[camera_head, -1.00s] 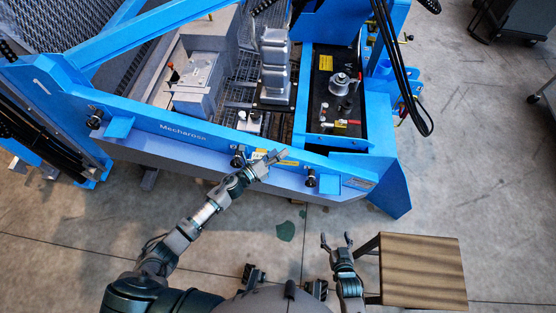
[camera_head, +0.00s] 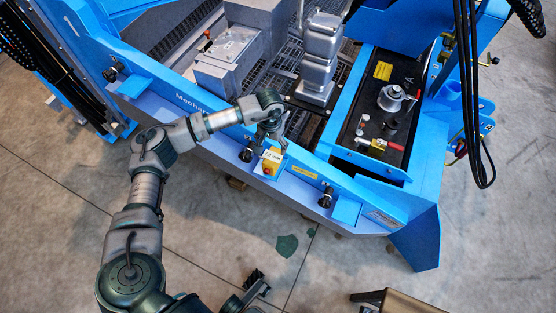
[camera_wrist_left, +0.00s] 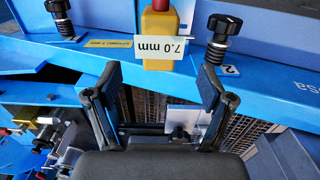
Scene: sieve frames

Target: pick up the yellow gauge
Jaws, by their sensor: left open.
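A small pale yellow plate marked "7.0 mm" (camera_wrist_left: 168,48), which I take as the yellow gauge, shows upside down in the left wrist view. It is at the blue frame's edge, in front of a yellow box with a red button (camera_wrist_left: 160,25). In the head view the plate (camera_head: 271,155) is at the top of that box on the blue front beam. My left gripper (camera_head: 273,142) is over the beam just by the plate. In the wrist view its open fingers (camera_wrist_left: 160,78) stand apart with nothing between them, and the plate is beyond the tips.
Black knobs (camera_head: 246,154) (camera_wrist_left: 225,27) stand on the blue beam (camera_head: 212,128) near the gripper. Grey metal blocks (camera_head: 318,60) and a black panel with a valve (camera_head: 391,97) are behind it. A wooden stool (camera_head: 400,303) is at the bottom. The floor right is clear.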

